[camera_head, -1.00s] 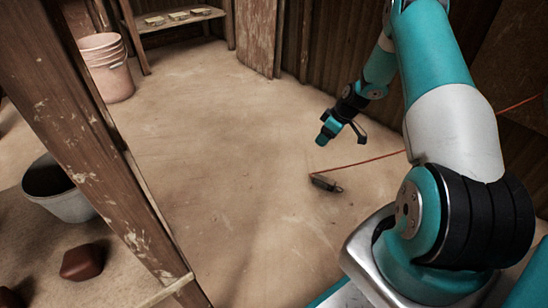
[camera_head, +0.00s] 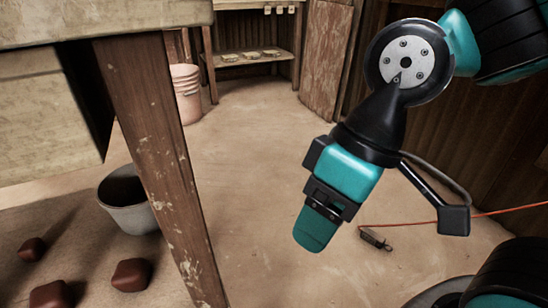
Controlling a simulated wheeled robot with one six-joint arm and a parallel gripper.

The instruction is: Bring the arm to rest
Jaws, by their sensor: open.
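My arm is folded up close to the camera on the right side of the head view. My gripper (camera_head: 320,226) hangs from it, black and teal, pointing down and slightly left. It is seen edge-on, so the gap between the fingers is hard to make out. It is open, and nothing shows held in it. A black bracket with a cable sticks out to its right. The floor lies behind and below it.
A wooden table leg (camera_head: 165,160) stands close on the left. A grey bucket (camera_head: 128,200) and several reddish-brown lumps (camera_head: 131,274) lie beyond it. A pink bucket (camera_head: 186,92) and a low shelf (camera_head: 245,68) stand at the back. A dark object on an orange cord (camera_head: 374,238) lies on the floor.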

